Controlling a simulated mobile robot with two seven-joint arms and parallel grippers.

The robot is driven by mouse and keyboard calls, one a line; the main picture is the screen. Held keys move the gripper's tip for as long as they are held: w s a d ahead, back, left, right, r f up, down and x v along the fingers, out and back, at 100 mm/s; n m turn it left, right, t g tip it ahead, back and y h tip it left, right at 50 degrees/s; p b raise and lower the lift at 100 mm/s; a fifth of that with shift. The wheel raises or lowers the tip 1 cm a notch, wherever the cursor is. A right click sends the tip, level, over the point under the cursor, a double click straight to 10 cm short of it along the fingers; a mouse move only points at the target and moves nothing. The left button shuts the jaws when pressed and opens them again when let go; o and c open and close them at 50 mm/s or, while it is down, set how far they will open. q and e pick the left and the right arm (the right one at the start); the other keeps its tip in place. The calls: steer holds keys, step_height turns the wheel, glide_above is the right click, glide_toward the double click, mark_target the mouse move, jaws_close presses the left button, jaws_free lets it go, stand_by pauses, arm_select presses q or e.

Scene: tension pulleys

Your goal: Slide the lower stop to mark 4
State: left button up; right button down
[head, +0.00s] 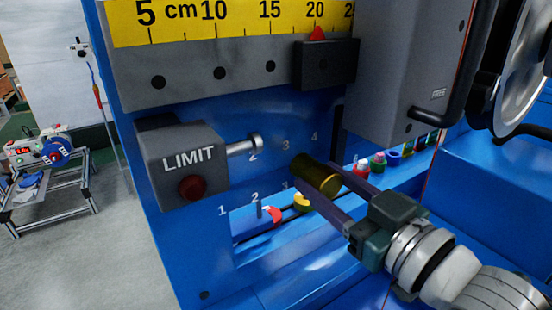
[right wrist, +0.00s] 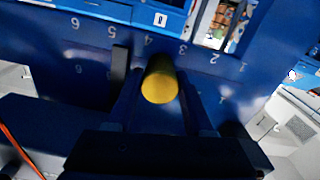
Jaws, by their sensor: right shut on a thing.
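In the right wrist view the knob's round yellow end (right wrist: 159,87) sits between the fingers. Two rows of white numbers run beside it. In the right wrist view the upside-down 3 and 4 lie just beyond the knob. The knob and fingers hide part of the second row, so its exact mark cannot be told. My left gripper is not in view.
The grey LIMIT block (head: 182,165) with a red button and metal pin is to the left. A yellow centimetre scale (head: 230,20) with a dark slider (head: 326,64) is above. A dark upright bar (right wrist: 119,72) stands near the knob. A grey box (head: 405,75) and wheel are at right.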

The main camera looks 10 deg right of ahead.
steer(key=d, duration=0.1)
steer(key=w+d, duration=0.1)
steer(key=shift+d, duration=0.3)
steer(key=shift+c, duration=1.4)
jaws_free()
steer(key=shift+a, duration=0.1)
steer(key=shift+s, duration=0.1)
steer(key=p+v, duration=0.1)
steer(key=v, duration=0.9)
